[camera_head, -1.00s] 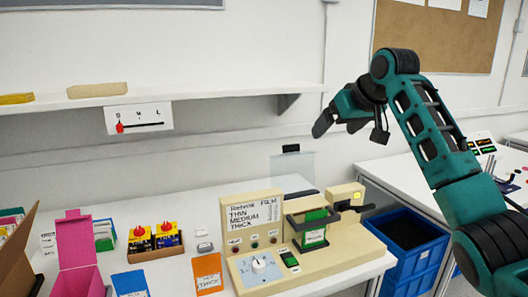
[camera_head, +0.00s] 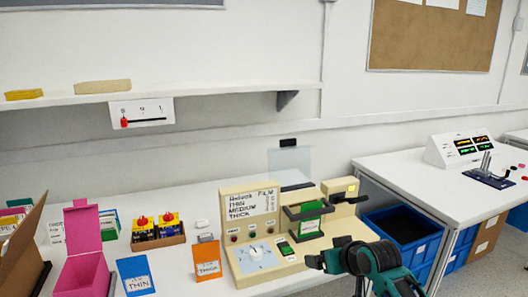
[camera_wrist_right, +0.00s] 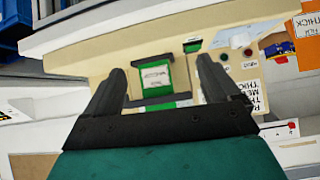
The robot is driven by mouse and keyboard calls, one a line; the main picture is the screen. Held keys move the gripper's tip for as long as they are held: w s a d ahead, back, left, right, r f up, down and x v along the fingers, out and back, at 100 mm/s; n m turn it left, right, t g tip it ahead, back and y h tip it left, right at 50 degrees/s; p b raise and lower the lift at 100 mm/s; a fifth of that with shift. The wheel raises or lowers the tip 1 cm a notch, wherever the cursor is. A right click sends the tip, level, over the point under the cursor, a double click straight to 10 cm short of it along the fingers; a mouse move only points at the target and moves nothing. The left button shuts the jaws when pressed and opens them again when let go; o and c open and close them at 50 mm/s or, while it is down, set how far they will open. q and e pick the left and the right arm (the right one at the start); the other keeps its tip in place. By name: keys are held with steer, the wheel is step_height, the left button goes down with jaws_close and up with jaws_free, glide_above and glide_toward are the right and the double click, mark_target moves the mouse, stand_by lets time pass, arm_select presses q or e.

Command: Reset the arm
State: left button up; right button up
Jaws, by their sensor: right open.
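A beige machine (camera_head: 240,200) stands on the table, with a panel reading THIN, MEDIUM, THICK. A white rotary dial (camera_head: 256,251) sits on its front left. A green-and-white pack (camera_head: 311,217) is in a dark frame on the machine; it also shows in the wrist view (camera_wrist_right: 157,75). A green switch (camera_head: 286,248) is beside the dial. My right gripper (camera_head: 314,262) is low at the machine's front right. In the wrist view my right gripper (camera_wrist_right: 160,70) is open and empty, its fingers spread with the machine beyond them. My left gripper is not in view.
A blue bin (camera_head: 405,235) is at the right, below a second table (camera_head: 400,170).

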steer(key=s+f, duration=1.2)
steer(key=s, duration=0.2)
steer(key=s+d+f+t+h, duration=0.1)
steer(key=s+d+f, duration=0.1)
steer(key=s, duration=1.4)
steer(key=shift+f, duration=0.65)
